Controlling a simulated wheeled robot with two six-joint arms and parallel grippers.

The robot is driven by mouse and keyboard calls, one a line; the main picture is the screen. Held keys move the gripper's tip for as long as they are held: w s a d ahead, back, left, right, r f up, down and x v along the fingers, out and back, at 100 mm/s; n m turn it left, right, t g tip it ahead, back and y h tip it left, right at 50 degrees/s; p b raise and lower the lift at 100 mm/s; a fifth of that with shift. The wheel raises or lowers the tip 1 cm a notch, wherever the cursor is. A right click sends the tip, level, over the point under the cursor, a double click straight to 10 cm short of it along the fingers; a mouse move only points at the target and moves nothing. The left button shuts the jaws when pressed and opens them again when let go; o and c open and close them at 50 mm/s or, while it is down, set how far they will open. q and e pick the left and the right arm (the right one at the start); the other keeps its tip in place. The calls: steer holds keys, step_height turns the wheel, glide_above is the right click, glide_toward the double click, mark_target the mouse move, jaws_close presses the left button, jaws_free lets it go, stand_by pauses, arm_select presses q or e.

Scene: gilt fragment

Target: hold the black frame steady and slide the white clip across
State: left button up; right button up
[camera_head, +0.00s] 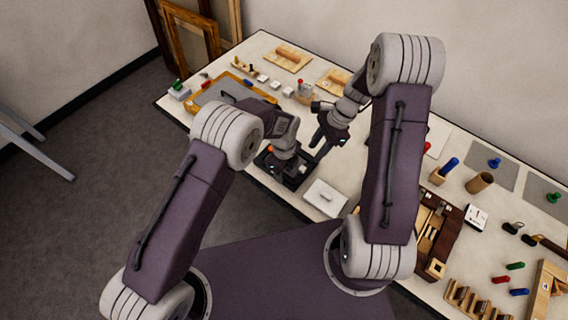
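A black frame (266,160) lies on the table near its front edge, with a small orange part (270,149) at its far left. My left gripper (290,168) is down at the frame and hides much of it; whether its fingers are closed on it is too small to tell. My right gripper (326,145) is just above and to the right of the frame, apart from the left one. Its dark fingers are too small to read clearly. I cannot make out the white clip; it may be hidden by the grippers.
A white plate (325,198) lies right of the frame, close to the front edge. A brown tool box (437,230), a cylinder (479,183) and colored pegs (516,266) crowd the right side.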

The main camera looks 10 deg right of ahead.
arm_select(q)
steer(key=shift+f, duration=0.75)
steer(key=shift+c, duration=0.4)
jaws_close()
stand_by(0.5)
